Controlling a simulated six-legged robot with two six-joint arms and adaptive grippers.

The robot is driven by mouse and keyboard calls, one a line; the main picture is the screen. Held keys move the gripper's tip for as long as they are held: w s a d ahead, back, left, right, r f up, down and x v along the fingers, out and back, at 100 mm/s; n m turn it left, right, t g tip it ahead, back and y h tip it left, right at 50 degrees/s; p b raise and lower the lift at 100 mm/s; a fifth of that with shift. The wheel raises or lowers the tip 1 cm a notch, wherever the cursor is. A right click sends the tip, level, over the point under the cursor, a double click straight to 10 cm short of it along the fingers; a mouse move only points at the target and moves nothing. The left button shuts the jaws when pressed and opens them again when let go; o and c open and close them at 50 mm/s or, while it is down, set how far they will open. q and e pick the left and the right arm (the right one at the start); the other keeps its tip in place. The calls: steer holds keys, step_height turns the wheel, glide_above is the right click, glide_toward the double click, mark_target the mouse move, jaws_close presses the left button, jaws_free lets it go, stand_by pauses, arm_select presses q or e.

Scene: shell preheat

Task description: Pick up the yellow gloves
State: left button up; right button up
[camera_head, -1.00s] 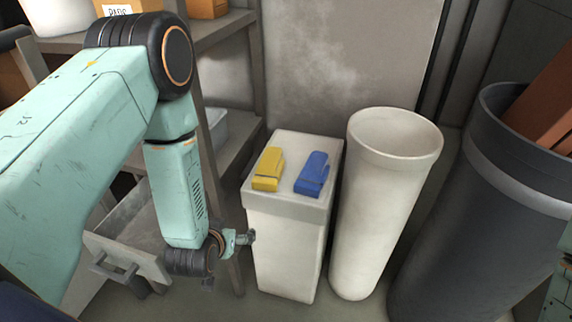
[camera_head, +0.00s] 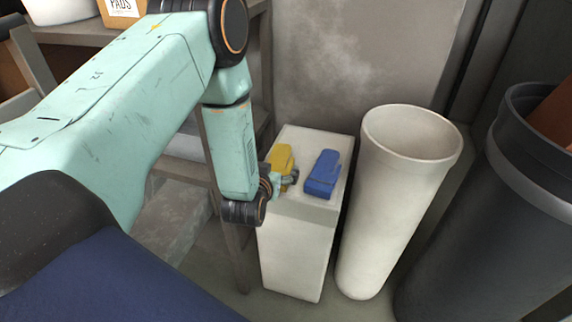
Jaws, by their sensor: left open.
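The yellow gloves (camera_head: 281,156) lie on the top left of a white pedestal box (camera_head: 301,210). My left gripper (camera_head: 290,181) is at the near end of the yellow gloves and hides part of them. It is open. I cannot tell whether its fingers touch the gloves. Blue gloves (camera_head: 322,174) lie just to the right on the same box top. My right gripper is not in view.
A tall white cylindrical bin (camera_head: 395,200) stands close to the right of the box. A large dark bin (camera_head: 500,220) is farther right. A shelf (camera_head: 85,36) with a box marked PADS (camera_head: 122,10) is at the upper left.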

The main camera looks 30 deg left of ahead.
mark_target(279, 164)
arm_select(q)
steer(key=shift+w+a+f, duration=0.1)
steer(key=shift+w+f, duration=0.1)
steer(key=shift+w, duration=0.2)
steer(key=b+x, duration=0.1)
steer(key=x, duration=0.1)
steer(key=f+b+x, duration=0.1)
steer(key=b+x, duration=0.1)
steer(key=x, duration=0.1)
steer(key=shift+s+f, duration=0.1)
steer(key=shift+w+a+f, duration=0.15)
steer(key=shift+w+f, duration=0.05)
steer(key=shift+w, duration=0.4)
steer(key=shift+r, duration=0.1)
